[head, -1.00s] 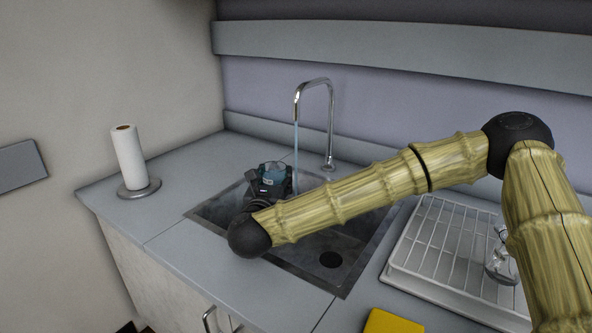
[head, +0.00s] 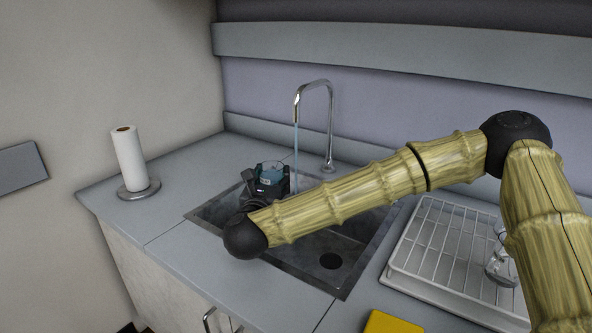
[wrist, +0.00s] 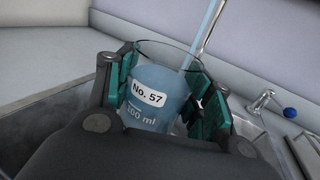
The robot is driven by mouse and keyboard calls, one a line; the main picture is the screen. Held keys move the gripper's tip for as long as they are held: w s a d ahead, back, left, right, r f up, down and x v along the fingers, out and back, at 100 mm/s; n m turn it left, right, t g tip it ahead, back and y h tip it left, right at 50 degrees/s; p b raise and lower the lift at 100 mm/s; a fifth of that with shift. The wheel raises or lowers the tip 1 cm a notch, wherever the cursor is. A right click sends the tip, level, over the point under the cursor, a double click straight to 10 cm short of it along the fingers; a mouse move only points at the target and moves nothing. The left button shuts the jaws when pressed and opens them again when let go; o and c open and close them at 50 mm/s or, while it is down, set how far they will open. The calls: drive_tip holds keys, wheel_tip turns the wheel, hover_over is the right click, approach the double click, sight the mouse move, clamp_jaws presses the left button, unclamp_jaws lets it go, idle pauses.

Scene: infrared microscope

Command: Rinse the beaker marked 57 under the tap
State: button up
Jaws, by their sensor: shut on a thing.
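A clear glass beaker (wrist: 150,98) labelled "No. 57" and "100 ml" holds bluish water in the wrist view. It also shows above the sink in the head view (head: 271,171). My gripper (wrist: 165,100) is shut on it, with teal pads on both sides. The tap (head: 316,110) is a tall curved chrome spout, and a thin stream of water (head: 296,155) runs from it. The stream falls just right of the beaker in the head view. In the wrist view it shows behind the beaker's right rim; whether it enters the beaker I cannot tell.
The sink (head: 345,285) has a dark drain at its right. A white drying rack (head: 430,255) with glassware (head: 500,262) stands right of it. A paper towel roll (head: 129,160) stands at the left. A yellow item (head: 393,322) lies at the front edge.

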sight(263, 171)
drive_tip(key=shift+s+a+r+p, duration=0.3)
drive_tip(key=shift+s+a+r, duration=0.15)
drive_tip(key=shift+s+r, duration=0.25)
drive_tip(key=shift+s+a+r+p, duration=0.25)
drive_tip(key=shift+s+a+r, duration=0.25)
drive_tip(key=shift+r, duration=0.3)
